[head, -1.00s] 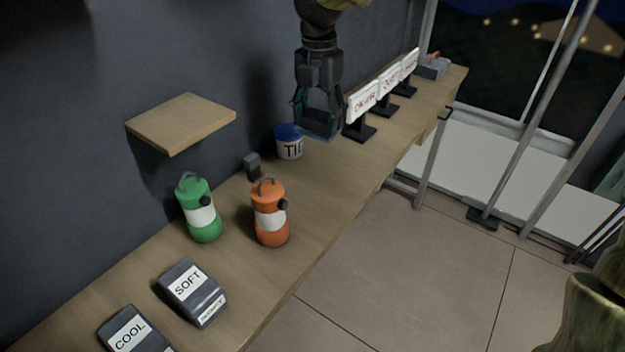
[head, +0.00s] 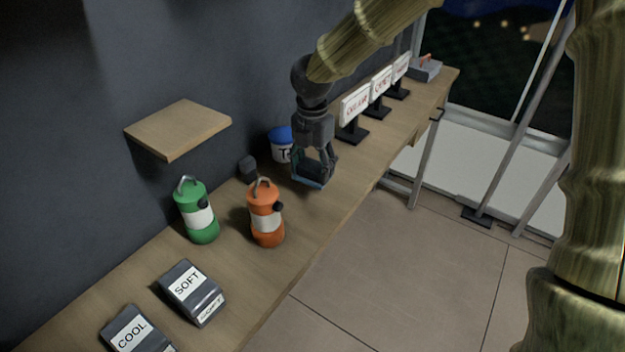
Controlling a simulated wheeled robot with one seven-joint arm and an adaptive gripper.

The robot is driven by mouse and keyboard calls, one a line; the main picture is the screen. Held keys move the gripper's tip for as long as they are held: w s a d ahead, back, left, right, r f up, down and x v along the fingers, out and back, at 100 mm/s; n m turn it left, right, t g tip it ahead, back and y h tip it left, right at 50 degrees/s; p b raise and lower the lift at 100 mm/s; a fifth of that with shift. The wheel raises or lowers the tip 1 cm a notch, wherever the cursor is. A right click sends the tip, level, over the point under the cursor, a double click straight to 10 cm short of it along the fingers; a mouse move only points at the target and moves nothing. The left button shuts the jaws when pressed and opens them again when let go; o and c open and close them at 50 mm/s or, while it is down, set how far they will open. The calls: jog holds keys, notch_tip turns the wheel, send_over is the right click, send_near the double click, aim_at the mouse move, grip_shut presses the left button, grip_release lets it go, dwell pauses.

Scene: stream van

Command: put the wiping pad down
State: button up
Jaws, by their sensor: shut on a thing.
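My gripper (head: 312,172) is over the wooden bench, in front of the blue-lidded tub and to the right of the orange lantern. It points down and is shut on the wiping pad (head: 309,183), a dark flat piece with a bluish edge at the fingertips. The pad is low over the bench top (head: 335,198); I cannot tell whether it touches the wood. The fingers hide part of the pad.
A blue-lidded tub (head: 281,150), an orange lantern (head: 266,212) and a green lantern (head: 196,212) stand nearby. Sign stands (head: 354,108) line the bench beyond. SOFT (head: 190,291) and COOL (head: 134,330) boxes lie nearer. Bare wood lies right of the orange lantern.

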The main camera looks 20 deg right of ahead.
aim_at(313, 192)
jog(key=shift+f+p, duration=0.7)
jog(key=shift+f, duration=1.8)
jog(key=shift+s+f, duration=0.15)
jog(key=o, duration=0.9)
jog(key=shift+f, duration=0.15)
jog(key=shift+f+b, duration=0.2)
jog(key=shift+b, duration=0.3)
jog(key=r, duration=0.3)
jog(key=r+b, duration=0.1)
jog(key=r, duration=0.3)
jog(key=r+b, duration=0.1)
jog(key=r, duration=0.3)
jog(key=shift+w, duration=0.3)
jog(key=shift+r, duration=0.15)
